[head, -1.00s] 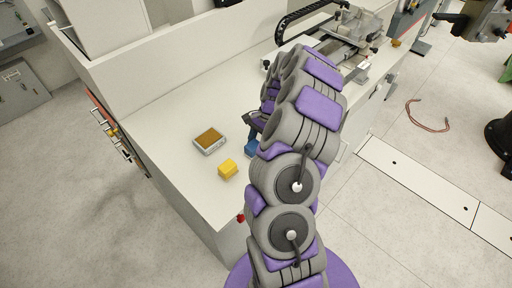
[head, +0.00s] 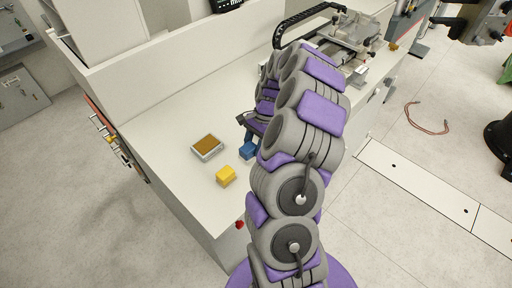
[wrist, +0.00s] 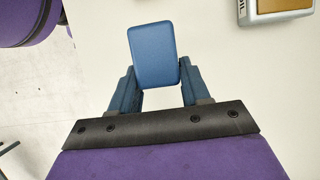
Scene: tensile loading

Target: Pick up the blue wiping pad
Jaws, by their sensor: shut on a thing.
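The blue wiping pad (wrist: 154,54) is a rounded blue block between the fingertips of my gripper (wrist: 154,82) in the wrist view. My gripper is shut on it, with one finger on each side. In the head view the blue pad (head: 248,150) shows just left of my arm, over the white bench top. Part of my gripper (head: 250,132) shows above it, and my arm hides the rest. I cannot tell the exact gap between the pad and the bench.
A yellow block (head: 226,176) and a metal-rimmed tray with a brown top (head: 207,147) sit on the white bench (head: 180,120) left of the pad. The tray also shows in the wrist view (wrist: 275,12). A machine (head: 340,40) stands at the bench's far end.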

